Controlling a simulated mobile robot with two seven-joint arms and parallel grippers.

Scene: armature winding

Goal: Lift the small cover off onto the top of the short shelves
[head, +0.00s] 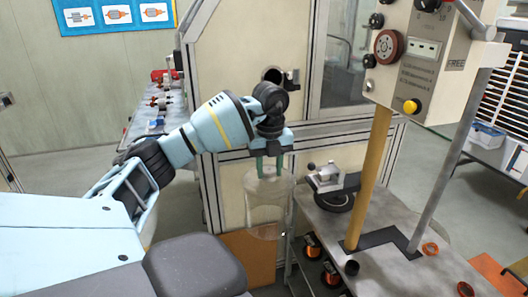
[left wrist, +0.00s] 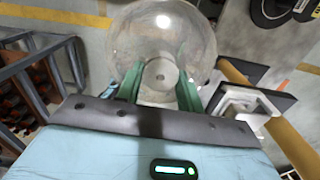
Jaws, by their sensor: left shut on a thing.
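The small cover (head: 266,208) is a clear, see-through cylinder with a small knob on top. It hangs upright below my left gripper (head: 269,165), whose green fingers are shut on its knob. In the left wrist view the cover (left wrist: 163,45) shows as a clear round dome between and beyond the two green fingers of my left gripper (left wrist: 161,82). In the head view the cover is beside the left edge of the grey machine table and appears off its top. The short shelves cannot be made out for certain. My right gripper is not in view.
The grey machine table (head: 395,272) carries a metal fixture (head: 325,178) and a yellow post (head: 370,180). A control box (head: 412,60) hangs above. A large cream cabinet (head: 235,65) stands behind the cover. Copper wire spools (head: 312,246) sit under the table's left edge.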

